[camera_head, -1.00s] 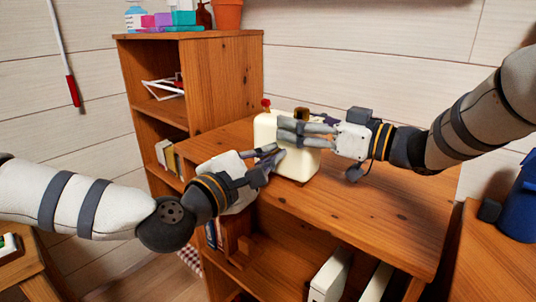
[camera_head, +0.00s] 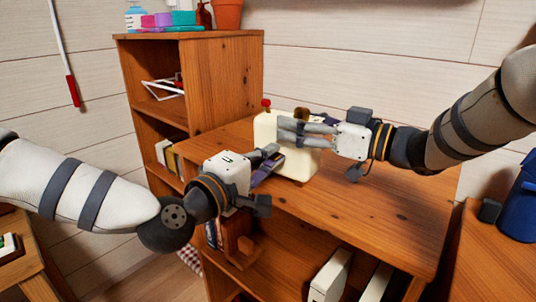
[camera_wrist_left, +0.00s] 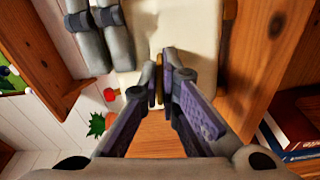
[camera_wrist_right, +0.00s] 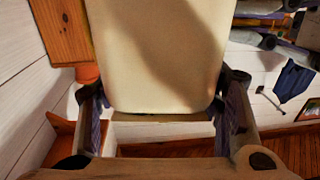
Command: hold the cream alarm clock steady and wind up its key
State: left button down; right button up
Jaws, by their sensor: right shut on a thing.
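The cream alarm clock (camera_head: 298,165) stands upright on the wooden cabinet top, with a red knob (camera_head: 266,103) and a dark brown knob (camera_head: 301,113) on top. My right gripper (camera_head: 290,131) is shut on the clock's body from the right. In the right wrist view the clock (camera_wrist_right: 160,60) fills the gap between the fingers. My left gripper (camera_head: 272,162) is low at the clock's near side. In the left wrist view a brass key (camera_wrist_left: 159,78) lies between its close-set fingertips (camera_wrist_left: 166,78). I cannot tell whether they touch it. The clock's face is hidden.
A taller wooden shelf (camera_head: 225,85) stands behind on the left, with a terracotta pot (camera_head: 228,14) on top. The cabinet top (camera_head: 385,210) is bare at the front right. A blue object (camera_head: 520,205) is at the far right. Books (camera_head: 330,275) stand on the shelf below.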

dwell(0.4)
pick_arm(q)
jog(key=c, duration=1.8)
grip_release()
jog(key=v, duration=0.8)
pick_arm(e)
jog(key=o, duration=1.6)
jog(key=shift+o, duration=0.2)
